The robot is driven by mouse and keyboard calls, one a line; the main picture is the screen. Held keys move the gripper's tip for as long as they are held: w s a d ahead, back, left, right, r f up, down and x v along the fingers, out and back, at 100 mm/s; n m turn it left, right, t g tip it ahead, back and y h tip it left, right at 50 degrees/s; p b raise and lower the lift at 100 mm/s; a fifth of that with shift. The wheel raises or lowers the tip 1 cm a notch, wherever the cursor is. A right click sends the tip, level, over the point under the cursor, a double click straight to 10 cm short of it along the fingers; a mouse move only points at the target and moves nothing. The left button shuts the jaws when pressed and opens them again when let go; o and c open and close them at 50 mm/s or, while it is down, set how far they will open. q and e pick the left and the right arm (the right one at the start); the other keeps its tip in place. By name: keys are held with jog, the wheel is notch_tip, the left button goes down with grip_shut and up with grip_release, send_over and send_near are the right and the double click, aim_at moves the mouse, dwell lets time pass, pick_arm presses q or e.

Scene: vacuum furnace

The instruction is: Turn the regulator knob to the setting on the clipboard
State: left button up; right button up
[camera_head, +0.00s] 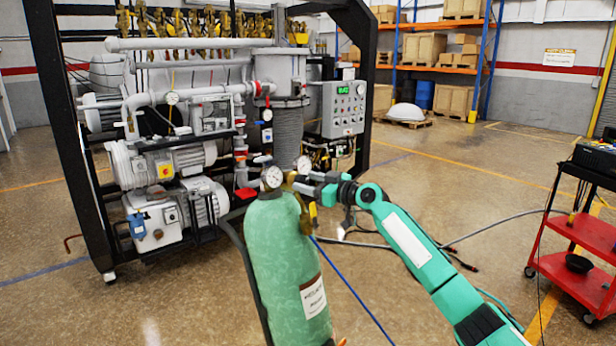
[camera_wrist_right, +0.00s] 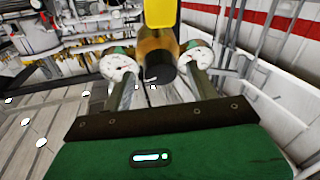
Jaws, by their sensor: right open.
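A green gas cylinder (camera_head: 285,262) stands in the front middle of the head view. A brass regulator (camera_head: 291,183) with two round white gauges (camera_head: 272,177) sits on top of it. In the right wrist view the regulator's dark round knob (camera_wrist_right: 160,70) shows ahead, between the two gauges (camera_wrist_right: 118,66). My right gripper (camera_head: 306,183) reaches the regulator from the right. Its fingers are open, one on each side of the knob in the wrist view; I cannot tell whether they touch it. My left gripper is not in view. I cannot make out a clipboard.
The vacuum furnace rig (camera_head: 190,150) with pumps and pipes stands behind the cylinder, with a grey control box (camera_head: 342,108). A red cart (camera_head: 585,232) stands at the right. Hoses and cables lie on the floor. The floor between rig and cart is otherwise mostly clear.

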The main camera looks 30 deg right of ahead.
jog(key=shift+w+a, duration=0.1)
jog(key=shift+w, duration=0.2)
jog(key=c, duration=1)
